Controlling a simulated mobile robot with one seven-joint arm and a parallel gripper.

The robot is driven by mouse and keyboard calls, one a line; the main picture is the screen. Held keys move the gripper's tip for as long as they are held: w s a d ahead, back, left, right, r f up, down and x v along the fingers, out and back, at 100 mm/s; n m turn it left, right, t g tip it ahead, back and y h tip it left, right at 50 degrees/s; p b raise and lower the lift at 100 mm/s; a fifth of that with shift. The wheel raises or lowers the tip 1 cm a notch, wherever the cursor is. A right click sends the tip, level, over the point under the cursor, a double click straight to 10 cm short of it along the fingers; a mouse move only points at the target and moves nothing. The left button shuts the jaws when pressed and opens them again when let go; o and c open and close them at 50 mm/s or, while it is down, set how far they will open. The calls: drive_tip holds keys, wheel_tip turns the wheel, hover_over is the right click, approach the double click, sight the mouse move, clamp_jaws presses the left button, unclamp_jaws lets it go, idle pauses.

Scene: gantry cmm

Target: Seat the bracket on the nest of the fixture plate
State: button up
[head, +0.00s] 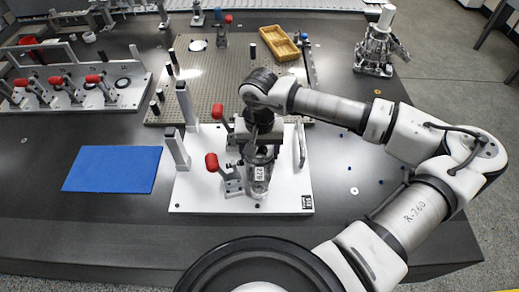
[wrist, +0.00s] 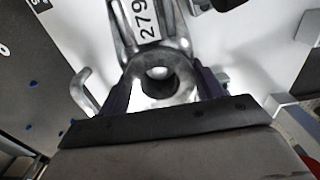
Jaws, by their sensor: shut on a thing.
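The bracket (head: 259,172) is a shiny metal casting with a white label. In the wrist view the bracket (wrist: 150,48) shows a ring end with a round hole, and its label reads "279". My gripper (head: 260,145) is shut on this ring end, with one dark finger on each side of it in the wrist view (wrist: 162,92). The white fixture plate (head: 200,198) lies under the bracket. The nest is hidden beneath the bracket and gripper. I cannot tell whether the bracket touches the plate or hangs just above it.
Red-handled clamps (head: 211,162) stand left of the bracket, with grey posts (head: 178,150) beyond. A blue mat (head: 113,169) lies left. Behind are a perforated plate (head: 240,72) and a yellow tray (head: 279,43). Another clamp fixture (head: 125,98) stands far left.

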drive_tip(key=shift+f+b, duration=0.45)
drive_tip(key=shift+b, duration=0.05)
drive_tip(key=o, duration=1.4)
drive_tip(key=shift+o, duration=0.2)
wheel_tip(320, 180, up, 14)
drive_tip(key=b, duration=0.1)
